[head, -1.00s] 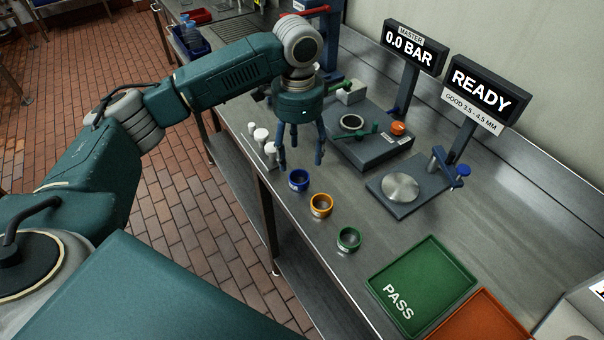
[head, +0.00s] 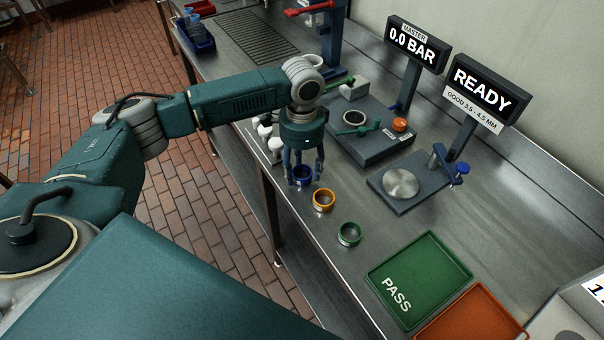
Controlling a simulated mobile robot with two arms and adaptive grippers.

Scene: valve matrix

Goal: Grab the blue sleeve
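The blue sleeve (head: 302,174) is a short ring standing on the steel bench near its front edge. My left gripper (head: 303,180) is pointed down over it, with its fingers spread around the sleeve. The fingers hide part of the sleeve. A gap still seems to show between the fingers, and I cannot tell whether they touch the sleeve. The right gripper is not in view.
An orange sleeve (head: 323,199) and a green sleeve (head: 349,233) stand along the bench edge. White pieces (head: 268,133) are at left. A grey fixture (head: 372,141), a gauge stand (head: 397,195), a green PASS tray (head: 418,280) and an orange tray (head: 474,317) lie around.

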